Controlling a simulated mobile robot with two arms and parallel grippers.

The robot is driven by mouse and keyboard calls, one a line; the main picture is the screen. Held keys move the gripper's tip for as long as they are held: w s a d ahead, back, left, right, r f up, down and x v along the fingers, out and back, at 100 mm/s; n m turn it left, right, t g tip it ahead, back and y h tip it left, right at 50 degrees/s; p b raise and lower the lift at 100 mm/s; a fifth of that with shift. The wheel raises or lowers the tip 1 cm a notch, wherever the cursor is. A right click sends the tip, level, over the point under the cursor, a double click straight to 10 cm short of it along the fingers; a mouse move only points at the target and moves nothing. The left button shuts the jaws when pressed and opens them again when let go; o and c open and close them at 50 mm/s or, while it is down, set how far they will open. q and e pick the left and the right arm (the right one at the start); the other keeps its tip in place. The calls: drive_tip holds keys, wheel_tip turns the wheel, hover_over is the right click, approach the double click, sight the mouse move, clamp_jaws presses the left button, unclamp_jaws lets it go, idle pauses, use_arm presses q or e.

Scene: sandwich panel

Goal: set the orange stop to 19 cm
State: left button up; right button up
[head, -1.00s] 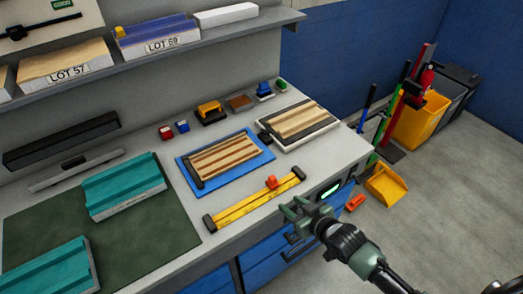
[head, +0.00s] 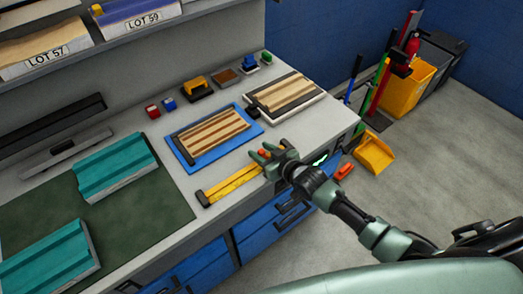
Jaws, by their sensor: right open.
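A yellow ruler (head: 232,186) with a black end block at its left lies along the front edge of the bench. The orange stop (head: 264,153) sits near the ruler's right end and is largely hidden by my right gripper. My right gripper (head: 265,158) is open, with its fingers at the stop, seemingly on either side of it. I cannot tell whether they touch it. The ruler's markings are too small to read. My left gripper is not in view.
A blue tray (head: 178,149) with a striped panel lies behind the ruler, and a pale tray (head: 318,98) with another panel is to its right. Teal blocks (head: 115,168) lie on the left of the bench (head: 185,215). Blue drawers (head: 250,240) are below.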

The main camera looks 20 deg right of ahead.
clamp_jaws()
idle(1.4)
